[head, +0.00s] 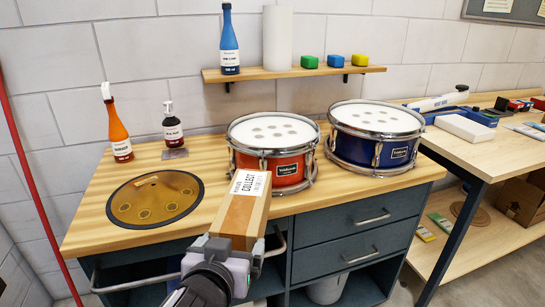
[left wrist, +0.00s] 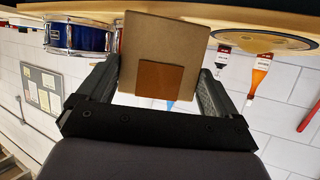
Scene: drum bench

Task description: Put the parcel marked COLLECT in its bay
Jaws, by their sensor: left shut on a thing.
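The parcel (head: 241,212) is a long brown box with a white label (head: 250,183) reading COLLECT. My left gripper (head: 230,255) is shut on its near end, and the box points away from me toward the red drum. In the left wrist view the parcel's square brown end (left wrist: 178,38) sits between the two fingers of the gripper (left wrist: 155,92). In the head view it overlaps the bench's front edge; I cannot tell its exact height or whether it touches anything. No bay with a readable mark shows. My right gripper is out of view.
The bench (head: 75,237) carries a red drum (head: 272,150), a blue drum (head: 374,135), a bronze tongue drum (head: 155,199), an orange spray bottle (head: 117,125) and a dark bottle (head: 172,124). Below are drawers (head: 345,252) and open compartments. A side table (head: 480,145) stands right.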

